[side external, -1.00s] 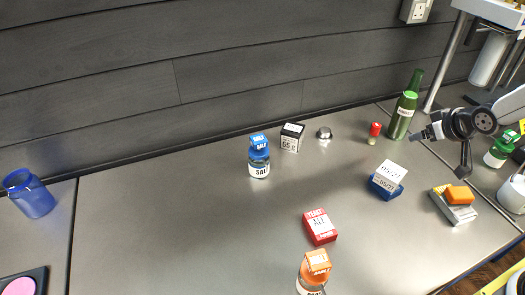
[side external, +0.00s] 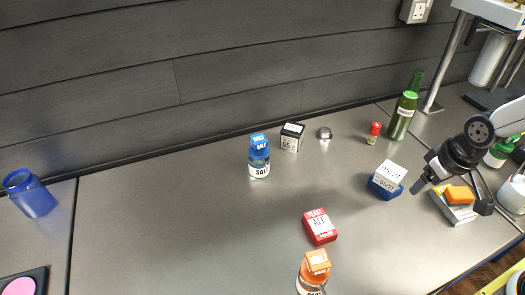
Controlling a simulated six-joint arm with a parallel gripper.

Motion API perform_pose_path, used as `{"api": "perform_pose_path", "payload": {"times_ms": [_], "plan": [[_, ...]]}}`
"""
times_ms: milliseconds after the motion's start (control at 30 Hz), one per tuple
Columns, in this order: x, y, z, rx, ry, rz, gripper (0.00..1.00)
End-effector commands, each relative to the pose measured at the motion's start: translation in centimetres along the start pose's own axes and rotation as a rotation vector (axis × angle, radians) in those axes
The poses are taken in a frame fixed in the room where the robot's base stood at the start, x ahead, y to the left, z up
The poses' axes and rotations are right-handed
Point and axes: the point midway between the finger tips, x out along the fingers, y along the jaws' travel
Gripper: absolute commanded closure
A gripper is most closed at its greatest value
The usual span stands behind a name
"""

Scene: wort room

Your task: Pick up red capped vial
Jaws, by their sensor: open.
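The red capped vial (side external: 374,133) stands upright near the back of the grey worktop, just left of a green bottle. It is small, with a red cap above a pale yellowish body. My gripper (side external: 446,197) is open and empty at the right. It is in front of the vial and to its right, well apart from it, close over the orange and grey block stack. Its height above the worktop is hard to judge from this view.
The green bottle (side external: 403,112) stands close beside the vial. The orange block (side external: 459,194) is beside my gripper. A small metal knob (side external: 324,133) is left of the vial.

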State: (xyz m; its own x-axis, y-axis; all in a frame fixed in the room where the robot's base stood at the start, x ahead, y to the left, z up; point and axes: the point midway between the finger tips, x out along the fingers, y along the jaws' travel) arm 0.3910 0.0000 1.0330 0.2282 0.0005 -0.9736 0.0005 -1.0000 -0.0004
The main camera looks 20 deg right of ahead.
Motion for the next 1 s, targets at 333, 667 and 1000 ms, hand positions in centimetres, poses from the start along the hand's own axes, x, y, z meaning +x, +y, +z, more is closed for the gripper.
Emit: {"api": "perform_pose_path", "payload": {"times_ms": [333, 667, 1000], "plan": [[0.01, 0.02, -0.04, 0.0, 0.001, 0.0, 0.22], [0.01, 0.02, -0.04, 0.0, 0.001, 0.0, 0.19], [-0.84, 0.02, -0.35, 0.0, 0.005, 0.0, 0.19]]}}
